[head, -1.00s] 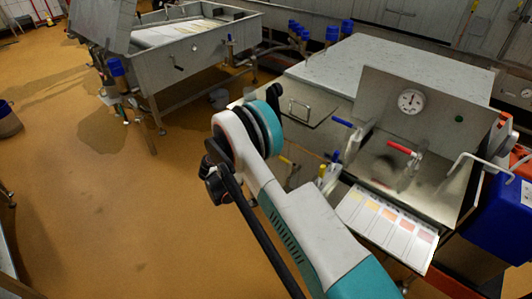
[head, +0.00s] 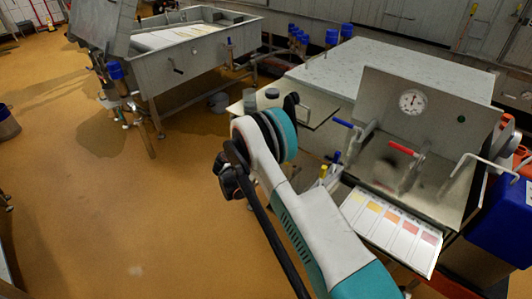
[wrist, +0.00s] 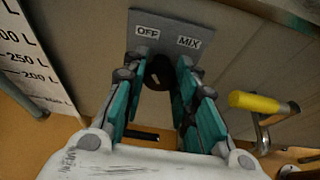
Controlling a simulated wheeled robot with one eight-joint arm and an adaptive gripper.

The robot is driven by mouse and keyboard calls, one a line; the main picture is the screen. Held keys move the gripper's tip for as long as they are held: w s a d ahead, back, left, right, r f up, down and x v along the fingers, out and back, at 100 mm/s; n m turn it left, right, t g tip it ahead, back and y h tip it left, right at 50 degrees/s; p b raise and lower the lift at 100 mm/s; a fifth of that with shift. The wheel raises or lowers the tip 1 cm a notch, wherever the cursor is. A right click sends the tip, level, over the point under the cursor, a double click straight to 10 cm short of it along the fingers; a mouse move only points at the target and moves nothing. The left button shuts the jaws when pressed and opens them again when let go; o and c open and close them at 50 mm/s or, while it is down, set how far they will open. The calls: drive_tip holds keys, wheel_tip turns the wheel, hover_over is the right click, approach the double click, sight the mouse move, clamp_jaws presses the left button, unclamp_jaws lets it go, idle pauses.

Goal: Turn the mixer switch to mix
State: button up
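The mixer switch shows in the wrist view as a grey plate (wrist: 172,36) with the labels OFF on the left and MIX on the right. A black knob (wrist: 160,72) sits below the labels. My gripper (wrist: 161,68) is open, with one teal-and-grey finger on each side of the knob. I cannot tell whether the fingertips touch the knob. Its exact setting is hard to read, partly hidden between the fingers. In the head view my arm hides the switch and the gripper.
A yellow-handled valve (wrist: 254,103) is close to the right of my gripper. A litre scale (wrist: 32,60) is at the left. In the head view, a red-handled valve (head: 403,148), a colour chart (head: 393,229) and a dial panel (head: 412,102) are right of my arm.

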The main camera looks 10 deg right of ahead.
idle(0.4)
drive_tip(key=m+t, duration=0.1)
drive_tip(key=m, duration=0.1)
drive_tip(key=m+t+y, duration=0.1)
drive_tip(key=m+t, duration=0.1)
drive_tip(key=m, duration=0.1)
drive_tip(key=m+t, duration=0.2)
drive_tip(key=m, duration=0.1)
drive_tip(key=shift+s+d+f+y, duration=0.25)
drive_tip(key=shift+s+y, duration=0.05)
drive_tip(key=shift+y, duration=0.1)
drive_tip(key=shift+m, duration=0.3)
idle(0.4)
drive_tip(key=o, duration=1)
